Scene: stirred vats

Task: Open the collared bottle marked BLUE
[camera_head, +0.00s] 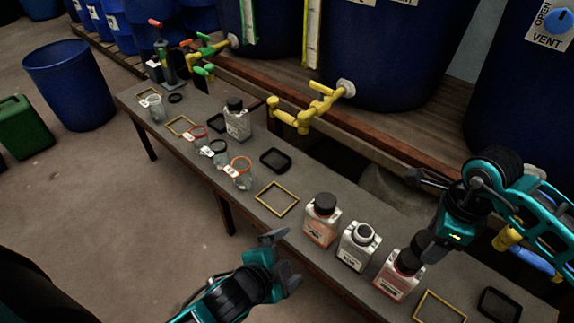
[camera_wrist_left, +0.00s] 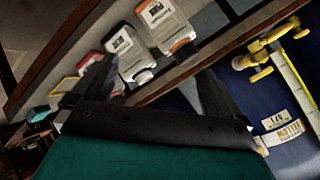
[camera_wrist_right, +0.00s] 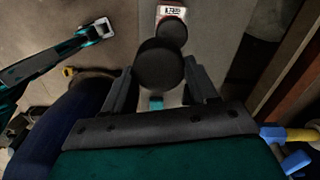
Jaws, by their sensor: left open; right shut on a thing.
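Three labelled bottles stand in a row on the bench: a salmon one with a black cap (camera_head: 322,222), a grey-white one with a grey ring top (camera_head: 357,248), and a red-and-white one (camera_head: 397,283). I cannot read their labels surely. My left gripper (camera_head: 285,260) is open and empty, before the bench.
Yellow frames (camera_head: 277,198) and black trays (camera_head: 275,160) lie on the bench (camera_head: 240,195). Glass jars with coloured collars (camera_head: 240,172) and another black-capped bottle (camera_head: 238,120) stand farther left. Blue vats with yellow valves (camera_head: 295,115) stand behind.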

